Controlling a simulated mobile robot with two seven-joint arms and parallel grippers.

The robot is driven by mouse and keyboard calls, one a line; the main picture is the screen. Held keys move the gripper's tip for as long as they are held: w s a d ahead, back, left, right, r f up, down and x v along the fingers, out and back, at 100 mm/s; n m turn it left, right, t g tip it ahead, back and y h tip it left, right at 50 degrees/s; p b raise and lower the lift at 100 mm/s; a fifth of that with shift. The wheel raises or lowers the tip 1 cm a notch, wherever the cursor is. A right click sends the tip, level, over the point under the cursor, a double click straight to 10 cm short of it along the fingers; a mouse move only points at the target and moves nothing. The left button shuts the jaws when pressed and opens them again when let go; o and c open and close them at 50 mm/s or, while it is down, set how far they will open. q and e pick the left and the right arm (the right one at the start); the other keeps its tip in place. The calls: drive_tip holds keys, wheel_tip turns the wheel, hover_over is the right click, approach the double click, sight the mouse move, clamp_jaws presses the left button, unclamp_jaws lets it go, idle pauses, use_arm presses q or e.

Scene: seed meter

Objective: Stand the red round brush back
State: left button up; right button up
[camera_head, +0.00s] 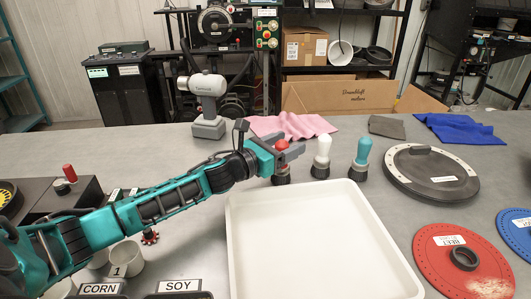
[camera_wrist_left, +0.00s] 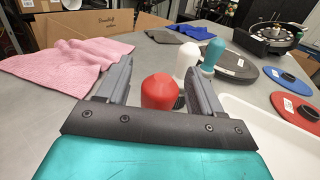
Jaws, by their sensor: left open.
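The red round brush (camera_head: 282,146) stands upright on the grey table, just behind the white tray. Its red rounded top shows in the wrist view (camera_wrist_left: 160,92), and its dark lower end is partly visible below my gripper in the head view. My left gripper (camera_head: 293,153) is open at the red top, with one finger on each side of it in the wrist view (camera_wrist_left: 160,75). I cannot tell whether either finger touches it. My right gripper is not in view.
A white brush (camera_head: 322,150) and a teal brush (camera_head: 362,151) stand upright to the right. The white tray (camera_head: 236,250) lies in front. A pink cloth (camera_head: 290,126) lies behind. A dark round lid (camera_head: 432,172) and red disc (camera_head: 430,245) are at right.

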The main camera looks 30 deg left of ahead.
use_arm(q)
drive_tip(key=b+v, duration=0.1)
drive_tip(key=v, duration=1)
drive_tip(key=shift+s, duration=0.3)
